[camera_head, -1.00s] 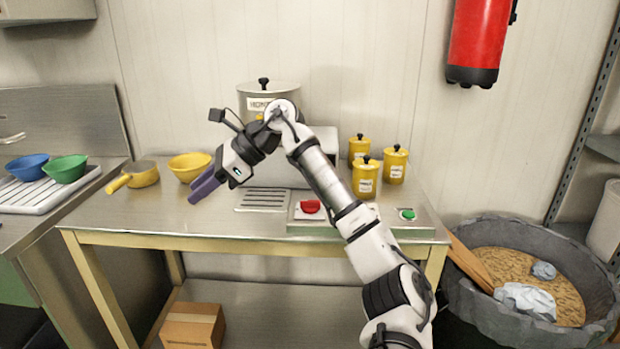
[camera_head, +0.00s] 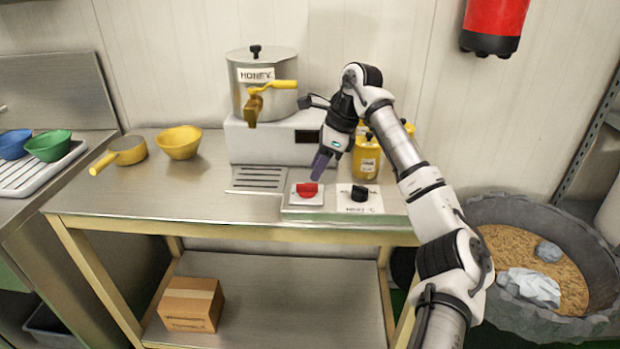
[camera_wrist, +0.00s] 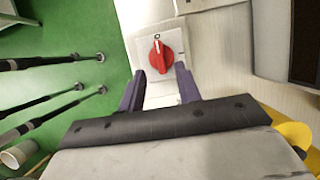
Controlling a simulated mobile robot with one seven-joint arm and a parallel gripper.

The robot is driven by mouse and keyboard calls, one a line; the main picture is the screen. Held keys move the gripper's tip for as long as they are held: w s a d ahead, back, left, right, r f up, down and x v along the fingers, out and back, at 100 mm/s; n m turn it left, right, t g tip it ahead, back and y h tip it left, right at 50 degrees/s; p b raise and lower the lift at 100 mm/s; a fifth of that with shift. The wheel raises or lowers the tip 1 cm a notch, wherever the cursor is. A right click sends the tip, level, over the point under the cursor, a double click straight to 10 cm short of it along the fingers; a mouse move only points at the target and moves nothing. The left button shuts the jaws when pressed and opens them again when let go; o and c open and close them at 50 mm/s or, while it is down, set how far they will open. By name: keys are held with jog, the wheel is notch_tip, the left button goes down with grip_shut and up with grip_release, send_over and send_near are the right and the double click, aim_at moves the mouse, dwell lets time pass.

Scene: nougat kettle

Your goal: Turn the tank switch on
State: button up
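A red rotary knob (camera_head: 307,189) sits on a white plate on the control panel (camera_head: 290,210) at the table's front edge. I cannot read which switch it is. In the wrist view the red knob (camera_wrist: 155,57) shows a pale pointer mark, just beyond and between my fingertips. My gripper (camera_head: 320,168) points down from behind, just above the red knob.
A black knob (camera_head: 360,193) on a labelled plate is right of the red one. Yellow jars (camera_head: 366,160) stand behind my arm. The table's front left is clear.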

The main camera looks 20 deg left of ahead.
aim_at(308, 184)
jog(key=shift+p+x, duration=0.35)
jog(key=shift+x, duration=2.25)
grip_shut()
